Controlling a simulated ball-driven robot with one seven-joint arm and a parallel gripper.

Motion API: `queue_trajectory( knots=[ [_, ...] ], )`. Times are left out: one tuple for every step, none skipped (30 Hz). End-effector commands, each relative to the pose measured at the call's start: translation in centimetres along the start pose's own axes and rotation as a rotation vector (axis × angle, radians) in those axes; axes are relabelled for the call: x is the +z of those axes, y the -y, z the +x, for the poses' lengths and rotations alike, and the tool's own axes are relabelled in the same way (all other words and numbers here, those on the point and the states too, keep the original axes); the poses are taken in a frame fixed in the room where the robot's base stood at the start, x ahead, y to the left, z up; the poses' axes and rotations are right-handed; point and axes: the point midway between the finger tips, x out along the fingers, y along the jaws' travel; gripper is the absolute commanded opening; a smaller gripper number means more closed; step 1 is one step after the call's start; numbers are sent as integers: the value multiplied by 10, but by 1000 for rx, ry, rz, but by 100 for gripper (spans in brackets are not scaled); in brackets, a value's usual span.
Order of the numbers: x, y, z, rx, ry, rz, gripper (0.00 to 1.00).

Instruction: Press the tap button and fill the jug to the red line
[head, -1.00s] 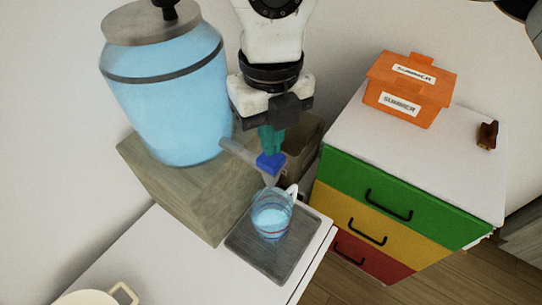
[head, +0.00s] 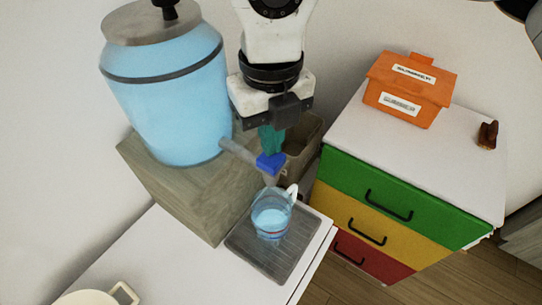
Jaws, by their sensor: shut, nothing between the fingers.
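A large glass dispenser (head: 165,100) full of blue water stands on a wooden block. Its grey tap (head: 238,150) sticks out to the right and ends in a blue button (head: 270,164). My gripper (head: 271,150) is shut, with its teal fingers pointing down at the top of the button; they appear to touch it. A clear jug (head: 272,214) with a pale handle stands upright below the spout. It holds blue water, and a red line shows low on its wall. I cannot tell exactly how the water surface sits against the line.
The jug stands on a grey drip tray (head: 250,255) on a white counter (head: 165,262). A wooden block (head: 190,200) is left of it. A pale pot (head: 90,298) is at the front left. A drawer cabinet (head: 400,200) with an orange box (head: 410,90) stands to the right.

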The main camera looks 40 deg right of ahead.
Motion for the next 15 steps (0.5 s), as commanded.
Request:
queue_trajectory(
  knots=[
    [0,0,0,0,0,0,0],
    [0,0,1,0,0,0,0],
    [0,0,1,0,0,0,0],
    [0,0,2,0,0,0,0],
    [0,0,2,0,0,0,0],
    [0,0,4,0,0,0,0],
    [0,0,4,0,0,0,0],
    [0,0,5,0,0,0,0],
    [0,0,6,0,0,0,0],
    [0,0,7,0,0,0,0],
    [0,0,8,0,0,0,0],
    [0,0,8,0,0,0,0],
    [0,0,9,0,0,0,0],
    [0,0,10,0,0,0,0],
    [0,0,11,0,0,0,0]
  ],
)
